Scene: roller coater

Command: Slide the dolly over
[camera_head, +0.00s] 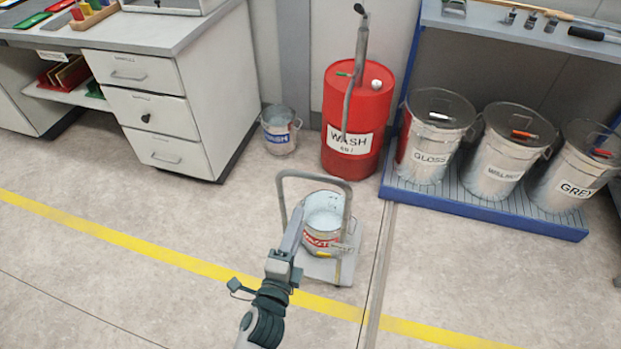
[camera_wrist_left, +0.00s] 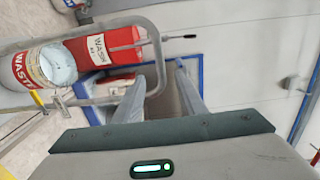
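The dolly is a small low platform (camera_head: 325,269) with an upright grey loop handle (camera_head: 313,175), standing on the floor in the middle of the head view. A metal bucket (camera_head: 323,222) with a red "WASTE" label stands on it. My left gripper (camera_head: 298,212) is beside the handle, in front of the bucket. In the left wrist view its two fingers (camera_wrist_left: 161,78) are apart, and the handle's bar (camera_wrist_left: 158,55) crosses near the fingertips. I cannot tell whether the bar lies between the fingers or beyond them. My right gripper is not in view.
A red "WASH" drum (camera_head: 357,105) with a pump and a small bucket (camera_head: 280,131) stand behind the dolly. Several lidded bins sit on a blue-edged rack (camera_head: 480,208) at right. A drawer cabinet (camera_head: 165,110) is at left. Floor left of the dolly is clear, crossed by a yellow line (camera_head: 150,249).

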